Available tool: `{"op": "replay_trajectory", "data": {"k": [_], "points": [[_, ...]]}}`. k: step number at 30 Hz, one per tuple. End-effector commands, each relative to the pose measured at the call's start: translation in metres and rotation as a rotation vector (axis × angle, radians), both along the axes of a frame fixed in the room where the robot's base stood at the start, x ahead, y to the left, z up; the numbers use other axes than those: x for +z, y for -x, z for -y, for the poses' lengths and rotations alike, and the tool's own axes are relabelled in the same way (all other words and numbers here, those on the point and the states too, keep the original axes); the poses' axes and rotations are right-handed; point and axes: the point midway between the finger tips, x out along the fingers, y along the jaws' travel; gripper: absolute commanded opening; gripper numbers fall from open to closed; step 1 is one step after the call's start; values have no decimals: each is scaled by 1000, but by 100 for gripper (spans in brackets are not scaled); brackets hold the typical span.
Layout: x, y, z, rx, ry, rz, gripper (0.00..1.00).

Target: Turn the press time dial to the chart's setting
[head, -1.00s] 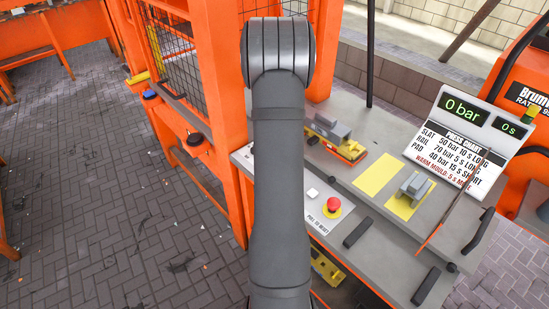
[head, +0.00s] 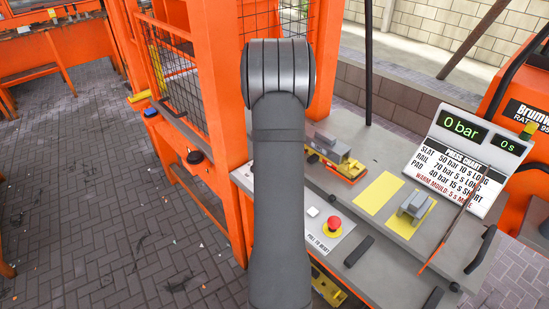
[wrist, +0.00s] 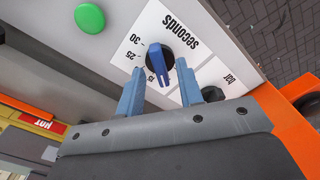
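The press time dial (wrist: 158,58) is a dark round knob with a blue grip in the wrist view, on a white plate marked "seconds", with 25 and 30 readable beside it. I cannot read its pointer's setting. My gripper (wrist: 163,80) is open, its blue fingers apart at the dial's near side; contact is unclear. The head view hides the dial and gripper. The press chart (head: 461,165) reads slat 50 bar 10 s long, rail 70 bar 5 s long, pad 40 bar 15 s short, warm mould 5 s more. The displays (head: 464,128) above read 0 bar and 0 s.
A green button (wrist: 89,18) is beside the dial plate, and a "bar" plate (wrist: 222,76) is on its other side. On the bench are a red button (head: 333,224), an orange-yellow mould (head: 340,162) and a grey block (head: 414,205) on a yellow patch. The orange press frame stands left of my arm.

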Motion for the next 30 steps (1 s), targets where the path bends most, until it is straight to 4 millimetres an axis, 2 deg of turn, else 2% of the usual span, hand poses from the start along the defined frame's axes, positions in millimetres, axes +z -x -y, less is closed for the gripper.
{"op": "replay_trajectory", "data": {"k": [18,24,30], "points": [[138,-1,0,0,-1,4,34],[161,0,0,0,0,2,34],[166,0,0,0,0,0,34]]}}
